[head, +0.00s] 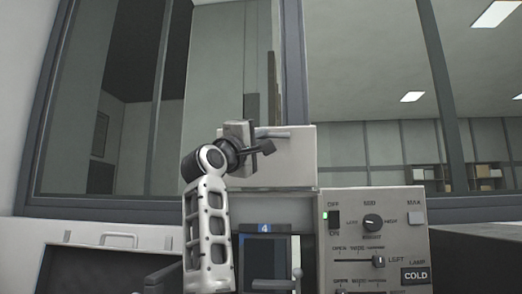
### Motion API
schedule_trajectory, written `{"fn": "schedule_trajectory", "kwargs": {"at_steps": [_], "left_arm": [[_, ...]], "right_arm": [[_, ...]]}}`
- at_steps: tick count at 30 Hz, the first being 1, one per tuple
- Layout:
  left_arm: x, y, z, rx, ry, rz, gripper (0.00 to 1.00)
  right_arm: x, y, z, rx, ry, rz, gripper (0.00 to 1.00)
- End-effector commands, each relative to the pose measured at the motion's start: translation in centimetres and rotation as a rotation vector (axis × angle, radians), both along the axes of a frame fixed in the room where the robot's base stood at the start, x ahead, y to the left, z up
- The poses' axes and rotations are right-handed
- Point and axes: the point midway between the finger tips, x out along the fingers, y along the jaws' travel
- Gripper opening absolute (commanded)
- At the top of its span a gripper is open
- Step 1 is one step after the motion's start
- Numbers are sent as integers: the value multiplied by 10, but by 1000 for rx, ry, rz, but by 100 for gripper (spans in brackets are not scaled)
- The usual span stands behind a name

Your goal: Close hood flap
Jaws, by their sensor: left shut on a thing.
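The hood flap (292,165) is a pale grey panel standing raised above the mounting press, left of the control panel. A grey bar handle (279,134) runs near its top edge. My left gripper (266,148) is at this handle, in front of the flap's upper left part, and is shut on it. The exact contact is small and partly hidden by the gripper. My right gripper is out of view.
The control panel (400,225) with knob, sliders and a green-lit switch is at right. Below the flap is a dark opening (258,262) under a blue label "4", with a lever (275,284). A pale panel with a handle (105,238) is at lower left. Windows stand behind.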

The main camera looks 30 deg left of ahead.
Motion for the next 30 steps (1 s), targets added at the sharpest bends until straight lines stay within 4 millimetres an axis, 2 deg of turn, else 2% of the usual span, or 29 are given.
{"fn": "schedule_trajectory", "kwargs": {"at_steps": [1, 6, 24, 25, 26, 27, 30], "left_arm": [[-2, -1, -8, 8, -17, 1, 0], [-8, -3, -14, 6, -11, 0, 0], [-9, -5, -18, 4, -3, 0, 0], [-9, -5, -18, 4, -3, 0, 20], [-9, -5, -18, 4, -4, 0, 29], [-9, -5, -18, 4, -4, 0, 34], [-10, -5, -17, 5, -6, 0, 34]], "right_arm": [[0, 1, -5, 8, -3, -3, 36], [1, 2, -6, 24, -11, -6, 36], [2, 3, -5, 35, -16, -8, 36], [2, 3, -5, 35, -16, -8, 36], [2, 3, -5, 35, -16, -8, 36], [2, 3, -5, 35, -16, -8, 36], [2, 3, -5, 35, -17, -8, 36]]}}
